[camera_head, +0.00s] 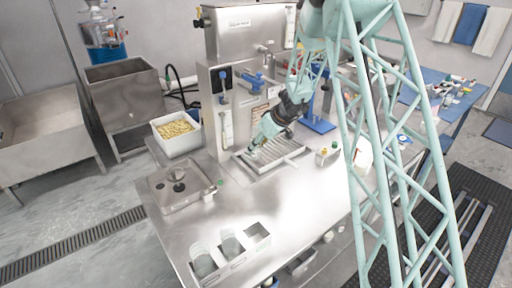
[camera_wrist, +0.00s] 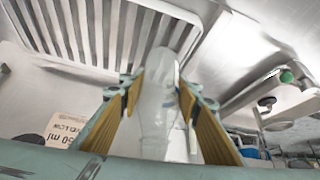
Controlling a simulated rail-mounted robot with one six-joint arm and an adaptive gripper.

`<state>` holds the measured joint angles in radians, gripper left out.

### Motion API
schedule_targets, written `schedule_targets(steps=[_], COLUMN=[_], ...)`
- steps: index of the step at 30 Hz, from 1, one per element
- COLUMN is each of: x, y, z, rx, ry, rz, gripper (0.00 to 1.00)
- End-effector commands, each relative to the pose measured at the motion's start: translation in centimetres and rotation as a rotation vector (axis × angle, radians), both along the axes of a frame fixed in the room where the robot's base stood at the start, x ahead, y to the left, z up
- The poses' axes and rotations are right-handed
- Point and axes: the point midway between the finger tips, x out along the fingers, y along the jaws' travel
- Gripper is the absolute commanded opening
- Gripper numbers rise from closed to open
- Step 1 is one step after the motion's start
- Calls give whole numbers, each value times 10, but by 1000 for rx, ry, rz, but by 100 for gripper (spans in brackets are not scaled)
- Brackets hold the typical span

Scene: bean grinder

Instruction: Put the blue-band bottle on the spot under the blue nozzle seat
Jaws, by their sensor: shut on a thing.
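My gripper (camera_head: 262,143) is low over the slatted metal tray (camera_head: 291,158) at the front of the steel machine. In the wrist view my gripper (camera_wrist: 160,94) has its yellow-padded fingers on both sides of a translucent bottle (camera_wrist: 155,120) and is shut on it. A small patch of blue shows on the bottle's right side; the rest of any band is hidden. Blue nozzle parts (camera_head: 252,82) are on the machine's front, above the tray. The slats (camera_wrist: 75,30) show behind the bottle. I cannot tell whether the bottle touches the tray.
A white bin of yellow pieces (camera_head: 176,131) stands left of the machine. A steel box with a dark knob (camera_head: 178,187) and a holder with clear cups (camera_head: 232,262) are on the table. A blue stand (camera_head: 319,124) is right of the tray. The table's front middle is clear.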

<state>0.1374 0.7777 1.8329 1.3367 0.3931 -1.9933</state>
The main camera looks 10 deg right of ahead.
Motion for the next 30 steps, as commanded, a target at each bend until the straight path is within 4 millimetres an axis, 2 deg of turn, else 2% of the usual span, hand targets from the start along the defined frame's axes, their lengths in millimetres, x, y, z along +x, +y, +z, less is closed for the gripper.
schedule_targets(steps=[11,12,17,30], x=[0,0,0,0], y=[0,0,0,0], z=[-4,-4,-3,-2], rx=[0,0,0,0], ry=[0,0,0,0], rz=[0,0,0,0], gripper=[24,31,44,44])
